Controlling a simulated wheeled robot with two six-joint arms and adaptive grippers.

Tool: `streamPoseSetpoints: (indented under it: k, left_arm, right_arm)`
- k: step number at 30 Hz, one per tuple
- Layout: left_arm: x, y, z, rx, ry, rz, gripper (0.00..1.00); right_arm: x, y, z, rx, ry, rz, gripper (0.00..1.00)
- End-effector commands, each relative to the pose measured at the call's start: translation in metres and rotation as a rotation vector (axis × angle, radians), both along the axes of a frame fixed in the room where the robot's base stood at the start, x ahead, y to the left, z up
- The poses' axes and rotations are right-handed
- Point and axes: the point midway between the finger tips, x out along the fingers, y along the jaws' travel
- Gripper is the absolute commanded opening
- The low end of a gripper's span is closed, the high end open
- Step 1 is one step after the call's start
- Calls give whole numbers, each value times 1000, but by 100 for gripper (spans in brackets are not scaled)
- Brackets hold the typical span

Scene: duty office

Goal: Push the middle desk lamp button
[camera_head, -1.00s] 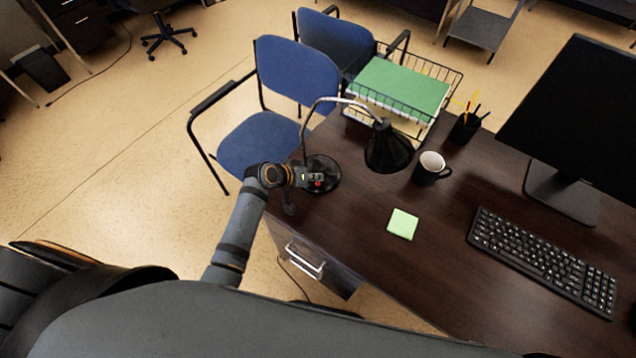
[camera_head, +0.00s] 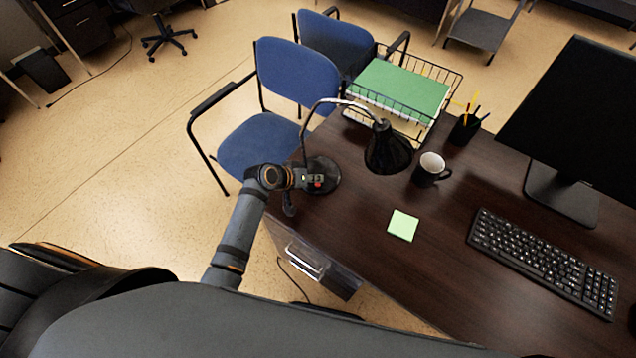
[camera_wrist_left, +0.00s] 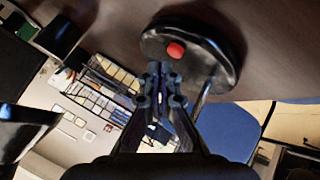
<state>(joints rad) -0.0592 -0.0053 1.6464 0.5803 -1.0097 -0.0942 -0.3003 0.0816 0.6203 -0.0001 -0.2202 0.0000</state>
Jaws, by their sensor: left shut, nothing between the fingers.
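The desk lamp has a round black base (camera_head: 330,172) near the desk's left edge, a thin curved metal neck (camera_head: 305,125) and a black shade (camera_head: 388,152). A red button (camera_head: 319,181) sits on the base; it is the only button I can make out. It also shows in the left wrist view (camera_wrist_left: 175,51), on the lamp base (camera_wrist_left: 222,42). My left gripper (camera_head: 309,179) is shut and empty, right beside the red button. In the left wrist view, its closed fingertips (camera_wrist_left: 161,70) lie just below the button. I cannot tell whether they touch it. My right gripper is not in view.
A white-and-black mug (camera_head: 431,170), green sticky notes (camera_head: 403,225), a keyboard (camera_head: 540,262), a monitor (camera_head: 580,110) and a pen cup (camera_head: 464,130) stand on the dark desk (camera_head: 450,305). A wire tray (camera_head: 440,72) holds green paper. Blue chairs (camera_head: 297,68) stand behind the desk's left edge.

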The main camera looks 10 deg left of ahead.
Motion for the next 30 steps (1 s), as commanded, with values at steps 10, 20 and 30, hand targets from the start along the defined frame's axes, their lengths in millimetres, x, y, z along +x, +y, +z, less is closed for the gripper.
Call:
streamPoseSetpoints:
  k: [10,20,30]
  left_arm:
    - [0,0,-9,0,-1,1,0]
    - [0,0,-9,0,0,0,0]
    - [0,0,-13,0,0,0,0]
  right_arm:
    - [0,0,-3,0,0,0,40]
    - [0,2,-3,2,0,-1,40]
    - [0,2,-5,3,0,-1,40]
